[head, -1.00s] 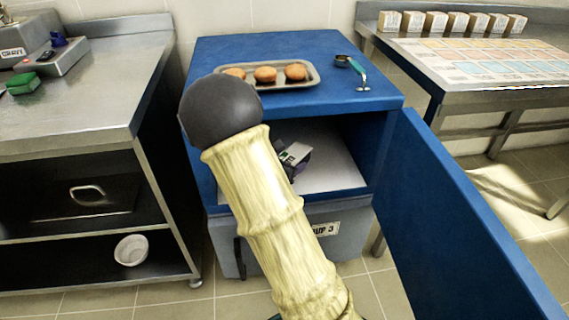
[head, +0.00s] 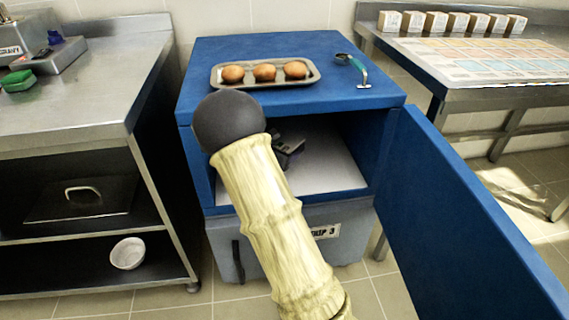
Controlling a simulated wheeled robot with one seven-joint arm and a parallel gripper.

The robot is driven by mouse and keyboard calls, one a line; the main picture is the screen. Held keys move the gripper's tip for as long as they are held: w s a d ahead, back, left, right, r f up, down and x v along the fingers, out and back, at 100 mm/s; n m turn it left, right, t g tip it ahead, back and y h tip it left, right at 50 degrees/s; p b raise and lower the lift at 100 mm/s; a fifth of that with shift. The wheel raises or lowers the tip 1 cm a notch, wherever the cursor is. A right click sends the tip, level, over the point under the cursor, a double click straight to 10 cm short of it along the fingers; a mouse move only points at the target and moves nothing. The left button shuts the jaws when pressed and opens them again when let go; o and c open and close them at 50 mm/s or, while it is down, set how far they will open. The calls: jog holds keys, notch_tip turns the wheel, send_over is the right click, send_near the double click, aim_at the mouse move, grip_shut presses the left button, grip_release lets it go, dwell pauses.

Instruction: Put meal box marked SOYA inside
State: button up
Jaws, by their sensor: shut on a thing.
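The blue cabinet (head: 290,52) stands in the middle with its door (head: 460,210) swung open to the right. Its inside shelf (head: 328,170) is pale and bare where it shows. My gripper (head: 290,148) is inside the cabinet opening, largely hidden behind my pale, ribbed arm. Only a dark part of it shows to the right of the arm. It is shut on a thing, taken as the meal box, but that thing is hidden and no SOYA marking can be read.
A tray with three buns (head: 217,80) and a teal-handled utensil (head: 358,70) lie on the cabinet top. A grey bin (head: 340,250) is below. A steel counter (head: 80,110) stands left. Several small boxes (head: 437,22) line the right table's back (head: 470,100).

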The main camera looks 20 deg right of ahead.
notch_tip(320, 180, down, 5)
jog(key=b, duration=0.2)
jog(key=shift+w+r+b, duration=0.15)
jog(key=shift+r+b, duration=0.05)
jog(key=shift+b, duration=0.15)
jog(key=shift+r, duration=0.1)
jog(key=o, duration=1.2)
jog(key=shift+a+r, duration=0.1)
jog(key=shift+r, duration=0.05)
jog(key=p+v, duration=0.4)
jog(key=v, duration=0.7)
jog(key=shift+s+a+p, duration=0.2)
jog(key=shift+a+p, duration=0.1)
